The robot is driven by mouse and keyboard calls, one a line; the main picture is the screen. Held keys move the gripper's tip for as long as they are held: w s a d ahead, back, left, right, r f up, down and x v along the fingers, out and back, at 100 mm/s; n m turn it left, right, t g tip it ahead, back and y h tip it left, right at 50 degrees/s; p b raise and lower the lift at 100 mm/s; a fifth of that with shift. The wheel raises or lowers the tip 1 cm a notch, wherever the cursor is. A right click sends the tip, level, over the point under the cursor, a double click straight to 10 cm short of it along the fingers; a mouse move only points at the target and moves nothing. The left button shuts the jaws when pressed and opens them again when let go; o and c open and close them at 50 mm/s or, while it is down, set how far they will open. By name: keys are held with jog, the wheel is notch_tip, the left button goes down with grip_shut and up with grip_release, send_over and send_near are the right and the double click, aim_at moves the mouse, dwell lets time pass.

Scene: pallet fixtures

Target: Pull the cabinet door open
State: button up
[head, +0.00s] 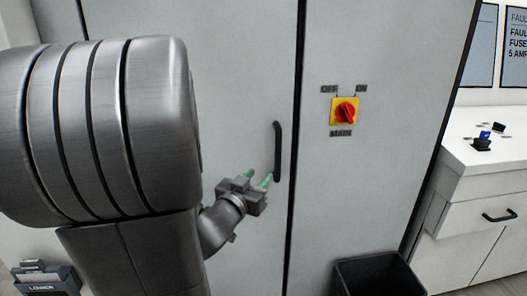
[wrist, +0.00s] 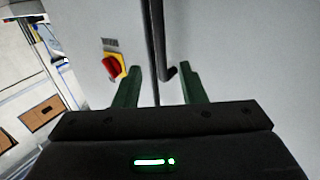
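The tall grey cabinet door (head: 240,90) is shut, with a dark vertical seam along its right edge. A black bar handle (head: 278,150) stands upright on the door near that seam. My gripper (head: 258,177) is just left of the handle's lower end in the head view. In the wrist view, the green fingers of my gripper (wrist: 160,85) are spread apart, and the handle's end (wrist: 171,73) shows between their tips. The fingers do not visibly close on the handle. I cannot tell how deep the handle sits between them.
A red and yellow main switch (head: 344,111) is on the fixed panel right of the seam. A black bin (head: 378,276) stands on the floor below it. A white counter (head: 480,150) with drawers and small parts is at the right.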

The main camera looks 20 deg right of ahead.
aim_at(277, 158)
jog(key=p+x, duration=0.1)
jog(key=x, duration=1.2)
jog(key=shift+w+f, duration=0.1)
jog(key=shift+w, duration=0.05)
grip_shut()
